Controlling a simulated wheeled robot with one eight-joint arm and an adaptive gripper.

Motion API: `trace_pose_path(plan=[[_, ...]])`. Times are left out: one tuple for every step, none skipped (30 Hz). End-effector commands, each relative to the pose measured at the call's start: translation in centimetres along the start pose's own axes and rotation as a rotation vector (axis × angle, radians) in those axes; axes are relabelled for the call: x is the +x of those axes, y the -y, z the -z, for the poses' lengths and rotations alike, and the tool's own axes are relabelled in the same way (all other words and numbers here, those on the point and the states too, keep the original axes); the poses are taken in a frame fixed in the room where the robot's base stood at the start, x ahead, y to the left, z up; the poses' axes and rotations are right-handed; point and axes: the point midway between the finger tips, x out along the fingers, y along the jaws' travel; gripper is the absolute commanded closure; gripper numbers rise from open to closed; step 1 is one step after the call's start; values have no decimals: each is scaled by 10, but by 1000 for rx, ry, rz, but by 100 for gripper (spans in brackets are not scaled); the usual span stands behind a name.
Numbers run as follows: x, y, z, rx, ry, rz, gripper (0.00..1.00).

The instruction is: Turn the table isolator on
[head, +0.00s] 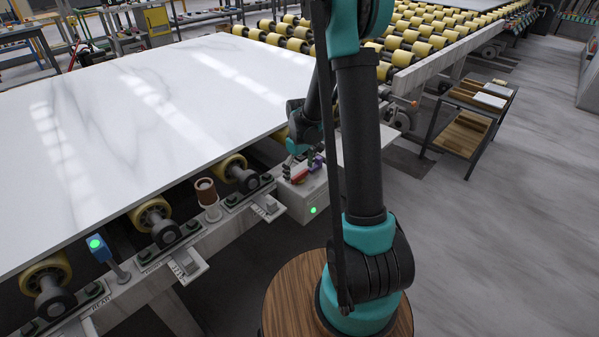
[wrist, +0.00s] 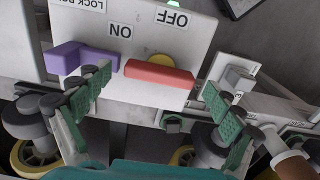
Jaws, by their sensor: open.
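The isolator is a pale box (head: 308,200) on the table's side frame, with a green light low on its front. In the wrist view its panel (wrist: 120,92) appears upside down, with ON and OFF labels. A red bar handle (wrist: 160,76) sits on a yellow disc (wrist: 160,59) below the labels; which label it points to is unclear. A purple angled piece (wrist: 82,58) lies left of the handle. My gripper (wrist: 157,80) is open, its green-padded fingers on either side of the red handle. I cannot tell whether either finger touches it. In the head view my gripper (head: 299,170) is small and partly hidden.
A large white stone slab (head: 150,95) lies on yellow rollers beside the box. A blue post (head: 99,247) with a green light and a brown cylinder (head: 206,191) stand along the frame. A wooden-shelved cart (head: 463,133) is at right.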

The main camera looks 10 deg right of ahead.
Motion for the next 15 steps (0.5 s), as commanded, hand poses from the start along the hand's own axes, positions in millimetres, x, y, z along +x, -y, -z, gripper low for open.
trace_pose_path(plan=[[-1, 0, 0, 0, 0, 0, 7], [-3, 0, 0, 0, 0, 0, 7], [-5, 0, 0, 0, 0, 0, 7], [-8, 0, 0, 0, 0, 0, 7], [-11, 0, 0, 0, 0, 0, 7], [-16, 0, 0, 0, 0, 0, 7], [-21, 0, 0, 0, 0, 0, 7], [-26, 0, 0, 0, 0, 0, 7], [-32, 0, -1, 0, 0, 0, 7], [-39, 0, 0, 0, 0, 0, 7], [-45, 0, 0, 0, 0, 0, 7], [-53, 0, 0, 0, 0, 0, 7], [-59, 0, -1, 0, 0, 0, 7], [-65, 0, -1, 0, 0, 0, 7], [-73, 0, 0, 0, 0, 0, 7]])
